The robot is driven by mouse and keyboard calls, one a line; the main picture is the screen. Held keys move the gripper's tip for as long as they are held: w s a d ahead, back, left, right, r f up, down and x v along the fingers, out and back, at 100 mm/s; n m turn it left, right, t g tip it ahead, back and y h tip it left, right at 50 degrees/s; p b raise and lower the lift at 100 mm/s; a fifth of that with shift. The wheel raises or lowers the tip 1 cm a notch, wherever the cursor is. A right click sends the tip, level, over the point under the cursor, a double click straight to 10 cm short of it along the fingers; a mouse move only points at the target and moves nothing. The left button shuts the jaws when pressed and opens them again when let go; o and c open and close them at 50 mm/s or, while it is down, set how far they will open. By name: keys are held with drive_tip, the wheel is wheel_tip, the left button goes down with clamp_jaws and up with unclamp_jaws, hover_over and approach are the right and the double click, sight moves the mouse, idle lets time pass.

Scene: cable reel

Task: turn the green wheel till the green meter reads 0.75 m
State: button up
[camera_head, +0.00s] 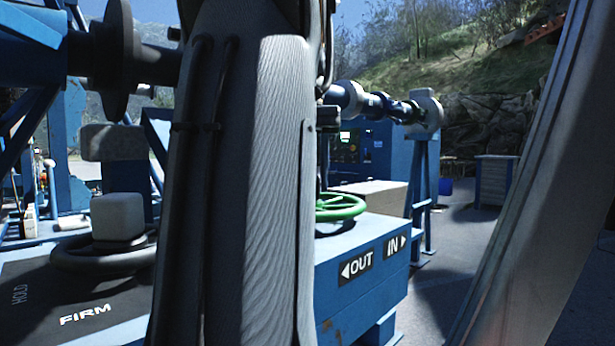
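The green wheel (341,206) lies flat on top of a blue housing (362,268) marked OUT and IN with arrows. Only its right part shows; a large dark upright arm link, probably mine, hides the rest. A small green glow (345,136) shows on a blue cabinet behind, but I cannot tell whether it is the green meter, and no reading is legible. My gripper is not visible, so I cannot see where it is relative to the wheel.
A dark wheel (101,252) with a grey block (117,217) sits at left by the HOLD and FIRM labels. A horizontal shaft with a flange (116,58) crosses the upper left. A pale slanted beam (525,190) blocks the right. Open pavement (455,232) lies beyond the housing.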

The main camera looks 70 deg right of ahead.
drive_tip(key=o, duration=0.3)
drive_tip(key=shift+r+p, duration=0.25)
drive_tip(key=shift+p, duration=1.1)
